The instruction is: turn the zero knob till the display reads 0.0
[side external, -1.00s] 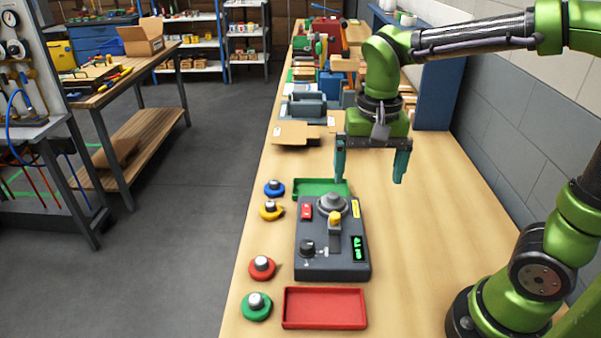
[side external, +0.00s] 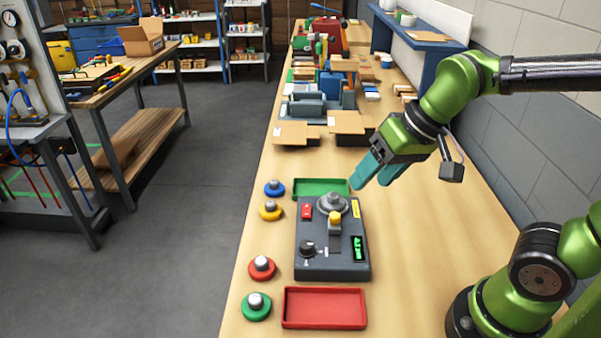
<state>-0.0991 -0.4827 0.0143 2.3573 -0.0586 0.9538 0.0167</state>
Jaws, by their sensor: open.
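The dark grey device (side external: 318,262) stands on the bench. The black zero knob (side external: 307,247) sits on its left front part. The display (side external: 358,248) at its right front shows green characters, turned sideways and too small to read surely. A round grey pan (side external: 333,205) with a yellow-topped piece (side external: 335,222) is at its back. My gripper (side external: 378,178) is open and empty, tilted, with teal fingers pointing down and left. It is above the bench, behind and to the right of the device, apart from the knob.
A green tray (side external: 322,185) lies behind the device and a red tray (side external: 325,308) in front. Blue (side external: 274,188), yellow (side external: 270,210), red (side external: 262,268) and green (side external: 257,306) knobbed discs line the left edge. The bench right of the device is clear.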

